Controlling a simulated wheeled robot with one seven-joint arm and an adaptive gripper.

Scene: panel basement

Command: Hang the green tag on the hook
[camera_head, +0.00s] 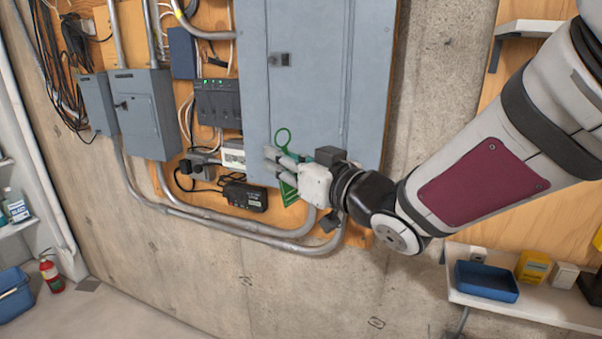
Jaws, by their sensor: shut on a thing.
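The green tag (289,194) is in my gripper (277,164), in front of the lower part of the large grey panel. Its thin green ring (283,136) sticks up above the fingers, and its flat body hangs below them. The fingers cover the middle of the tag. My gripper points left and is shut on the tag. I cannot make out the hook in this view; it may be hidden or too small to tell.
The large grey panel (318,60) is behind my gripper. Smaller grey boxes (146,112), a black device (245,195) and conduits (230,232) are to the left and below. A shelf (540,310) with a blue tray (486,281) is at lower right. A fire extinguisher (51,274) stands at lower left.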

